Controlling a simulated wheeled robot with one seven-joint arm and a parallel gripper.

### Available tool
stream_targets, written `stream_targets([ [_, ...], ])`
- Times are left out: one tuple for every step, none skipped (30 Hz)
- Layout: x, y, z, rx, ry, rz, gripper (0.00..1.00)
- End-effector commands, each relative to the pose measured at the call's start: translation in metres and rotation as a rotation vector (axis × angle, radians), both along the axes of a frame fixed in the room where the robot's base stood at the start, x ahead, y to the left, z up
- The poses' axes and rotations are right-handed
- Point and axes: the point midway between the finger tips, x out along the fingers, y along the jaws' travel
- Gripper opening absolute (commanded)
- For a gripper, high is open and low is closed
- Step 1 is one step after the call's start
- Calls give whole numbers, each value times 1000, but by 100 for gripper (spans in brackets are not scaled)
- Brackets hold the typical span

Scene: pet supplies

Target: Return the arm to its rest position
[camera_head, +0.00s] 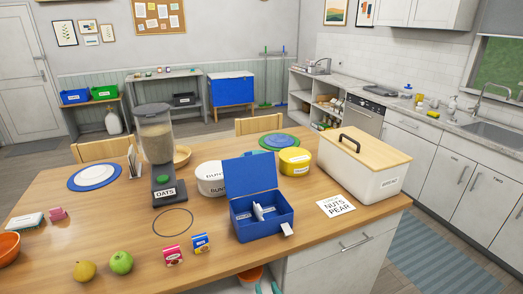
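The rest of my gripper and my arm are out of view.
An orange bowl (250,274) sits below the table edge.

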Motion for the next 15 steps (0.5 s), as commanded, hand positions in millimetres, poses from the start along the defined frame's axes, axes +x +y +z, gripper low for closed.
stream_targets([
  [-13, 1, -16, 8, 9, -21, 28],
  [-20, 1, -22, 12, 8, -36, 28],
  [-29, 1, -30, 16, 8, -54, 28],
  [-36, 1, -36, 19, 7, -69, 28],
  [-43, 0, -42, 19, 6, -83, 28],
  [-52, 0, -49, 21, 5, -98, 28],
  [-60, 0, -54, 22, 4, -110, 28],
  [-67, 1, -59, 22, 3, -122, 28],
  [-78, 1, -65, 22, 1, -135, 28],
  [-86, 1, -69, 21, -1, -145, 28],
  [-93, 2, -73, 19, -4, -154, 28],
  [-104, 2, -78, 18, -5, -166, 28],
  [-113, 3, -81, 15, -7, -173, 28],
  [-121, 3, -84, 13, -10, -180, 28],
  [-133, 3, -88, 9, -13, -190, 28],
])
